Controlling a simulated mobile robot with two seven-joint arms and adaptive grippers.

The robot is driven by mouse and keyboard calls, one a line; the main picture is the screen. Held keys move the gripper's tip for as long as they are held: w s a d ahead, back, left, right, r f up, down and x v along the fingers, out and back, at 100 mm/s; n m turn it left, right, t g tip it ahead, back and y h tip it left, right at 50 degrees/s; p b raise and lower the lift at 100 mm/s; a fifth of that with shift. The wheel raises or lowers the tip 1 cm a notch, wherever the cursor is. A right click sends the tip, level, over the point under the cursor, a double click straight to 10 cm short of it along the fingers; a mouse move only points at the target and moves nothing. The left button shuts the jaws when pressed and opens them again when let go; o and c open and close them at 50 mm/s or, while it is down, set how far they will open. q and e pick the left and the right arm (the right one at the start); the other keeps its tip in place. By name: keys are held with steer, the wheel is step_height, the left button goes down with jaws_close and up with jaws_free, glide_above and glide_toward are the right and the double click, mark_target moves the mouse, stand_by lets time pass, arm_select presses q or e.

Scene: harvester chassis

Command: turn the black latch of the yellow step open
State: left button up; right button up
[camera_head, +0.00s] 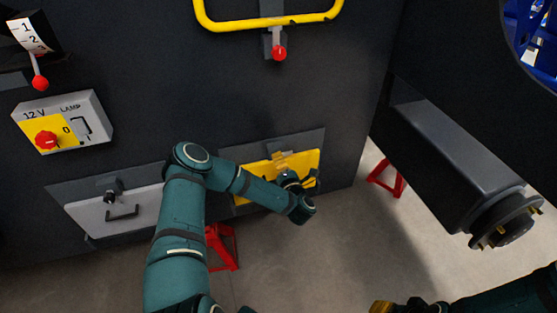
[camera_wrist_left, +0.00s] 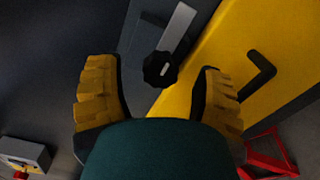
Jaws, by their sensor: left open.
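The yellow step (camera_head: 252,170) sits in a recess low on the dark chassis wall and looks closed; it also shows in the left wrist view (camera_wrist_left: 208,52). Its black latch (camera_wrist_left: 160,69) is a round lobed knob with a pale slot mark, at the step's edge. In the head view the latch is hidden by my gripper and arm. My left gripper (camera_head: 297,169) is open in front of the step, its yellow fingers on either side of the latch in the wrist view. I cannot tell whether they touch it. My right gripper (camera_head: 381,307) is cut off at the bottom edge.
A grey step (camera_head: 150,205) with a black handle is at left. A lamp switch box (camera_head: 62,122), a red-knobbed lever (camera_head: 40,82) and a yellow rail (camera_head: 268,23) are on the wall. Red stands (camera_head: 222,248) and an axle hub (camera_head: 505,222) are near; the floor is otherwise open.

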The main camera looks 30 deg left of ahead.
arm_select(q)
steer(key=v, duration=0.5)
steer(key=shift+s, duration=0.1)
stand_by(0.4)
steer(key=d+f+m+t+h, duration=0.1)
steer(key=d+f+m+h, duration=0.1)
steer(key=d+m+h, duration=0.65)
steer(key=d+f+m+t+h, duration=0.1)
steer(key=d+f+m+h, duration=0.1)
steer(key=d+m+h, duration=0.6)
steer(key=s+d+f+m+g, duration=0.1)
steer(key=s+d+m+g, duration=0.2)
steer(key=s+m+g, duration=0.3)
steer(key=s+d+f+m+g+h, duration=0.1)
steer(key=s+m+g, duration=0.4)
steer(key=s, duration=1)
steer(key=shift+s+d+f+m+g, duration=0.4)
steer(key=shift+d+f+m, duration=0.35)
steer(key=shift+d+m, duration=0.25)
